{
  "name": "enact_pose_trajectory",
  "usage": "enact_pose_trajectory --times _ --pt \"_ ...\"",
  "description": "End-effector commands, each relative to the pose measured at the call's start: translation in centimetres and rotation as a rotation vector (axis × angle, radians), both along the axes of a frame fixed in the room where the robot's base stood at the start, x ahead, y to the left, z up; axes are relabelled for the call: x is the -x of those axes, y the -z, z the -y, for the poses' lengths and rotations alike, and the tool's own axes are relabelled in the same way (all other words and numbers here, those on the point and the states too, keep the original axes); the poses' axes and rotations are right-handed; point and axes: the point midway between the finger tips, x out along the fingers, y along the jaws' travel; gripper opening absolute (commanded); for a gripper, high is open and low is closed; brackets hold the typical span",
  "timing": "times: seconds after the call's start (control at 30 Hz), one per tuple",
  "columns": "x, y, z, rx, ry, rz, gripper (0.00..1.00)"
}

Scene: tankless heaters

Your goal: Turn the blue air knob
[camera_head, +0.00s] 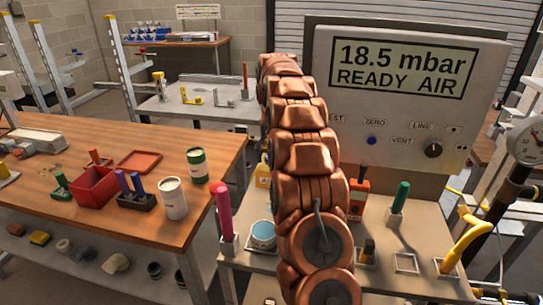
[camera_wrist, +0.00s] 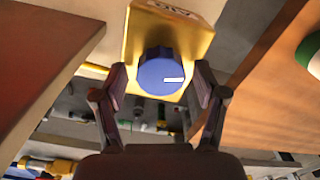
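The blue air knob (camera_wrist: 160,76) is round, with a white mark pointing right in the wrist view. It sits on a yellow block (camera_wrist: 190,40) with a partly cut-off label. My gripper (camera_wrist: 160,84) is open, one finger on each side of the knob. A small gap seems to show between each finger and the knob; I cannot tell whether either touches. In the head view, part of a yellow block (camera_head: 262,172) shows at the left edge of my copper-coloured arm. The arm hides the gripper and the knob there.
A display panel (camera_head: 400,105) reads "18.5 mbar READY AIR". It carries a small blue button (camera_head: 371,140) and a black dial (camera_head: 433,149). A pink-handled tool (camera_head: 224,210), a blue-topped cup (camera_head: 263,235) and a green-handled tool (camera_head: 400,197) stand around my arm. A wooden table (camera_head: 95,205) is at left.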

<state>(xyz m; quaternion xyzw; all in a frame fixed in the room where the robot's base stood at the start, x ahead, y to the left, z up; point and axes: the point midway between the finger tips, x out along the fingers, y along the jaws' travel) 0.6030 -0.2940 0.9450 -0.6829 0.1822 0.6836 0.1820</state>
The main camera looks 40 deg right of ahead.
Motion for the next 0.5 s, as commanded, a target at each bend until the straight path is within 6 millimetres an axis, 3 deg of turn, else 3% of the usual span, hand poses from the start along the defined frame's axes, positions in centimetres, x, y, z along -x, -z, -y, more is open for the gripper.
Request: enact_pose_trajectory --times 0.33,0.5 --pt "0.0 -0.2 0.0 0.0 0.0 0.001 0.74" --pt "0.0 -1.4 0.0 0.0 -0.001 -0.001 0.74"
